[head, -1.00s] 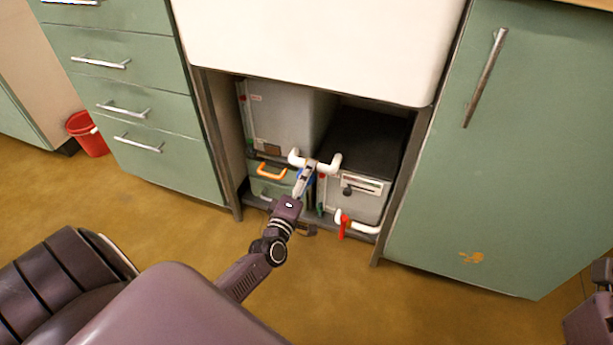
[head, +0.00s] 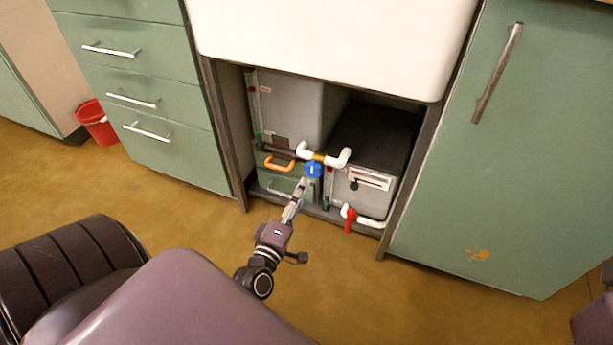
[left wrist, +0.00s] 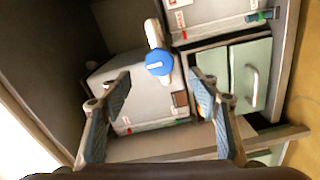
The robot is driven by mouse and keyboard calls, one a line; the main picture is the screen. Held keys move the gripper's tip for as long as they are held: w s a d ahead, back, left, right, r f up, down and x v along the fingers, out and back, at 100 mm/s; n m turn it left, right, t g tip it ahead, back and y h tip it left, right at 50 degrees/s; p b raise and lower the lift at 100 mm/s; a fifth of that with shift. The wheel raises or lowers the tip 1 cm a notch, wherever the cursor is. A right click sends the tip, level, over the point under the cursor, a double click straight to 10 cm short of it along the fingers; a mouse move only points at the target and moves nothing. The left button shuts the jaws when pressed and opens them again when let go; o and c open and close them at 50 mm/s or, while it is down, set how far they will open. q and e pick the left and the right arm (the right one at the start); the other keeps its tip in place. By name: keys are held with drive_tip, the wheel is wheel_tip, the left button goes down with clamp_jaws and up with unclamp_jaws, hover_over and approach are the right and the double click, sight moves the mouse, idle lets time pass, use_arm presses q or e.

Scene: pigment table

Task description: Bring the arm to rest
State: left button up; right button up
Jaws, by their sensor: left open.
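My left gripper (head: 303,183) points at the open bay under the white sink front, just in front of and below a blue valve knob (head: 313,170) on a white pipe. In the left wrist view its two fingers (left wrist: 163,92) are spread apart with nothing held. The blue knob (left wrist: 159,62) shows ahead there, apart from the fingers and a little above the space between them. My right gripper is not clearly shown; only a part of my body shows at the right edge.
Grey boxes (head: 284,105) fill the bay beside a green case with an orange handle (head: 280,163). A red valve handle (head: 349,220) sits low at right. Green drawers (head: 160,160) and a green door (head: 490,190) flank the bay. The brown floor in front is clear.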

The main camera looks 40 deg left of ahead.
use_arm(q)
drive_tip(key=shift+v, duration=0.8)
